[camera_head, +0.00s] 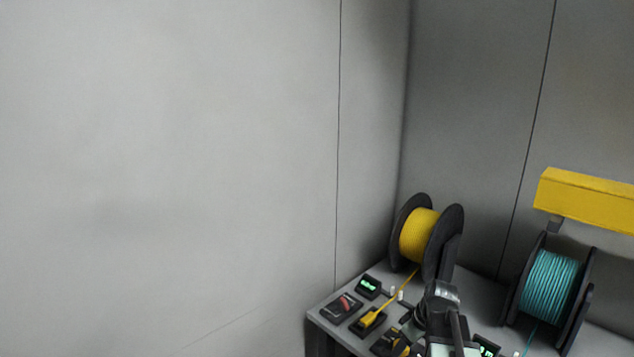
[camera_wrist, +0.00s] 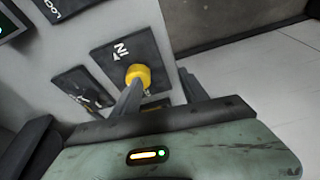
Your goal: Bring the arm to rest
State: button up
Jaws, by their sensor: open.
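My gripper (camera_wrist: 162,84) is open, with its two grey fingers apart in the wrist view. A yellow round-ended piece (camera_wrist: 138,74) sits on a dark plate (camera_wrist: 118,52) with white lettering, just beyond the left finger; I cannot tell whether they touch. Nothing is seen held between the fingers. In the head view my arm (camera_head: 440,303) reaches over the grey bench (camera_head: 378,272), and its fingertips cannot be made out there.
A yellow cable reel (camera_head: 418,236) stands at the bench's back, its cable running to a yellow connector (camera_head: 368,319). A teal reel (camera_head: 550,285) stands right, under a yellow beam (camera_head: 590,200). A small green-lit display (camera_head: 368,286) sits near the left edge. Open floor (camera_wrist: 285,80) lies beyond the bench.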

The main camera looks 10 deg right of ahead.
jog(key=s+a+g, duration=0.1)
jog(key=s+a, duration=0.1)
jog(key=a, duration=1.5)
jog(key=s+m, duration=0.1)
jog(key=m, duration=0.1)
jog(key=s+a+m+g+h, duration=0.1)
jog(key=s+m, duration=0.1)
jog(key=s+f+m, duration=0.1)
jog(key=s+m, duration=0.1)
jog(key=shift+a+g+h, duration=0.25)
jog(key=shift+g+h, duration=0.15)
